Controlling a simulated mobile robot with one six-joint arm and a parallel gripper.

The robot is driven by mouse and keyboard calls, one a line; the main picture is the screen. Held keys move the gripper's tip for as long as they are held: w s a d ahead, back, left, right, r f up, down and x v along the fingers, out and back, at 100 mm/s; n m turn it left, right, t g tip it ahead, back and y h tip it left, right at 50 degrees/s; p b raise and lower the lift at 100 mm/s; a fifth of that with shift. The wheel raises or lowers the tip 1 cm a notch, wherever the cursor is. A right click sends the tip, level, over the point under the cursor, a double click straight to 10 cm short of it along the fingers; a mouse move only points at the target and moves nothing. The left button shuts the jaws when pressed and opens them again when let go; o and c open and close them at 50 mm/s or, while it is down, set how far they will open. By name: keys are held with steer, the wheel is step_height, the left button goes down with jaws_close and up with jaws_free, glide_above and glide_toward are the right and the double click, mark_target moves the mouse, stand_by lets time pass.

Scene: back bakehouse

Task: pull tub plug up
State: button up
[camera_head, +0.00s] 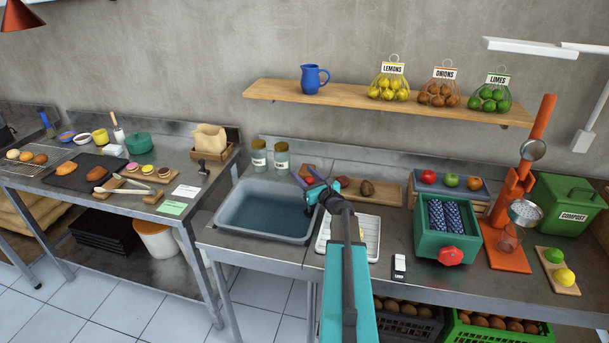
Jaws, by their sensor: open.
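The grey tub (226,234) stands on the metal counter, left of my arm, and holds dark bluish water. I cannot make out a plug in it; the water is dark, and my gripper covers part of the tub's right end. My gripper (309,187) is open, above or beside the tub's back right corner. Its fingers look small and dark from here, and I cannot tell how high they are or whether they touch anything.
Two jars (259,157) stand behind the tub. A white ribbed tray (367,244) lies just right of it, partly behind my arm. A wooden tray (385,190) with brown items is behind. A green box (427,240) and orange press (512,190) stand further right.

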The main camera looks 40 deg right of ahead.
jaws_close()
step_height(320, 180, up, 4)
steer(key=shift+r+p, duration=0.15)
steer(key=shift+p, duration=0.25)
jaws_free()
steer(key=shift+s, duration=0.15)
